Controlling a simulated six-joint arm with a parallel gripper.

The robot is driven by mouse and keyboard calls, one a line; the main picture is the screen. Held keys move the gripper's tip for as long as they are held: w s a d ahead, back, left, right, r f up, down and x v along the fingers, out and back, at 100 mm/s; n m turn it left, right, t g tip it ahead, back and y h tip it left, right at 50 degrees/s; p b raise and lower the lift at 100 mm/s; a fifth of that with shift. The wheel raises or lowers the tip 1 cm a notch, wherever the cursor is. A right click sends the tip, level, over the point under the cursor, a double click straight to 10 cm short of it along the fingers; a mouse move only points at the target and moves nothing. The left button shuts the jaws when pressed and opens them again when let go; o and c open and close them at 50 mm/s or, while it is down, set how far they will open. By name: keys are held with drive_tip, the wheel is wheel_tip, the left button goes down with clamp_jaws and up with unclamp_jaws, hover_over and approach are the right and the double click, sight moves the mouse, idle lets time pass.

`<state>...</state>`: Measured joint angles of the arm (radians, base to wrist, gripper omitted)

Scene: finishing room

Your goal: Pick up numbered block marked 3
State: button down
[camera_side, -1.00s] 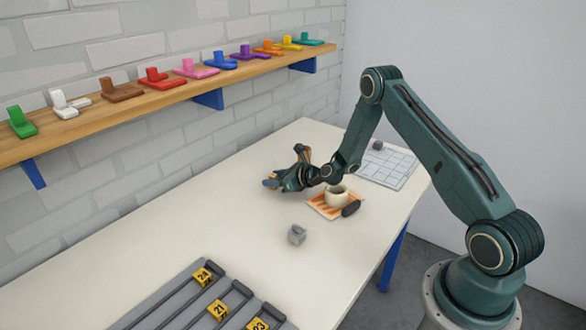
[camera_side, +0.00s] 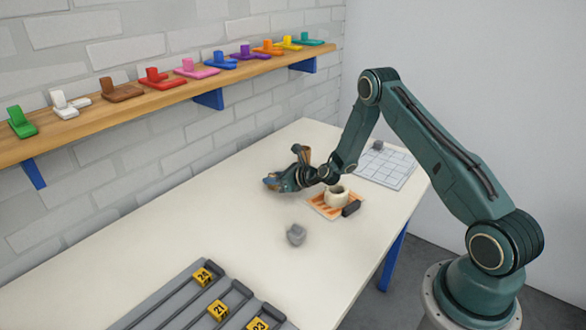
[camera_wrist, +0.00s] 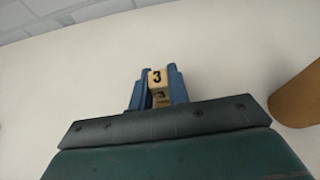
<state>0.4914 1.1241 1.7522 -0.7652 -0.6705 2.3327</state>
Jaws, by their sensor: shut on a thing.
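The numbered block (camera_wrist: 157,79) is a small cream cube with a black 3 on its face. In the wrist view it sits between the two blue fingers of my gripper (camera_wrist: 158,88), which are shut on it from both sides. In the side view my gripper (camera_side: 272,183) is low over the far middle of the white table (camera_side: 190,225). The block is too small and too covered there to make out, and I cannot tell whether it touches the table.
A brown object (camera_wrist: 299,97) stands right of my gripper. A cream cup (camera_side: 337,196) is on an orange mat beside a dark object (camera_side: 351,209). A grey lump (camera_side: 296,235) lies nearer. A slotted rack (camera_side: 172,305) with yellow number tags is at the front. A shelf (camera_side: 150,95) lines the wall.

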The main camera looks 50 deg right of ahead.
sight(272, 175)
drive_tip(key=shift+r, duration=0.15)
wheel_tip(272, 175, up, 20)
idle(1.0)
drive_tip(key=shift+a, duration=0.15)
idle(0.4)
